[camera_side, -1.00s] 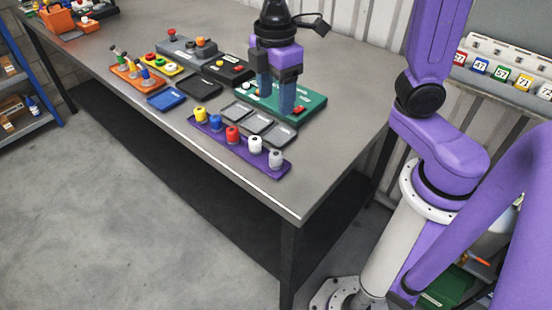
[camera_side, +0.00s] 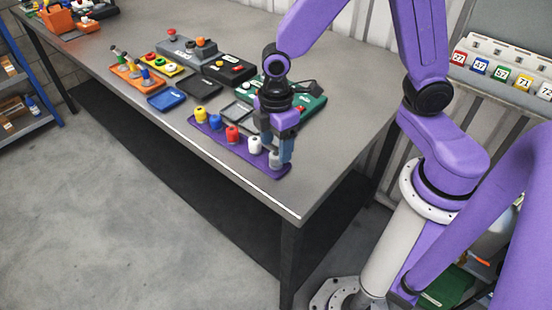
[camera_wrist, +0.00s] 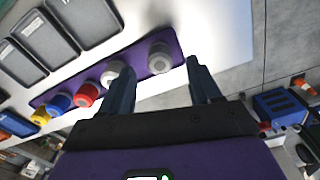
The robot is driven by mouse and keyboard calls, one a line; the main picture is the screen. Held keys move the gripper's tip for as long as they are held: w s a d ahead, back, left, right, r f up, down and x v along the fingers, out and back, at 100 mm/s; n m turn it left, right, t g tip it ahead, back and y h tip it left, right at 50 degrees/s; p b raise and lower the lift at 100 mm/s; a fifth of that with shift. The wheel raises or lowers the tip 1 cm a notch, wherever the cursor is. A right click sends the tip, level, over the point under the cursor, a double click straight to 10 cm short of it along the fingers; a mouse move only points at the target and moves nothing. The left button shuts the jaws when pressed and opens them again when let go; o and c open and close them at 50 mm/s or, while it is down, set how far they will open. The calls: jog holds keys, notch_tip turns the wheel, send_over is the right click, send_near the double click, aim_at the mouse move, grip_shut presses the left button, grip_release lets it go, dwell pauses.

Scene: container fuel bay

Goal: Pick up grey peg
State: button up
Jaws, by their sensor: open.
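The grey peg (camera_side: 274,159) stands at the right end of the purple rack (camera_side: 244,160) in the side view, partly hidden by my fingers. In the wrist view the grey peg (camera_wrist: 159,58) shows between and beyond my two fingertips. My gripper (camera_side: 277,153) points down at the rack's right end; it also shows in the wrist view (camera_wrist: 160,68). It is open, and I cannot tell whether a finger touches the peg. The white peg (camera_wrist: 114,72) is close beside the left finger and partly hidden by it.
Yellow (camera_side: 201,114), blue (camera_side: 216,121) and red (camera_side: 232,134) pegs stand along the same rack. Grey trays (camera_side: 236,111), a green board (camera_side: 312,103) and a blue tray (camera_side: 166,101) lie behind it. The table's front edge is close, with bare tabletop to the right.

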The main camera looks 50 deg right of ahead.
aim_at(276, 154)
jog(key=shift+f, duration=1.9)
jog(key=c, duration=1.1)
jog(key=shift+c, duration=0.2)
jog(key=shift+r, duration=0.15)
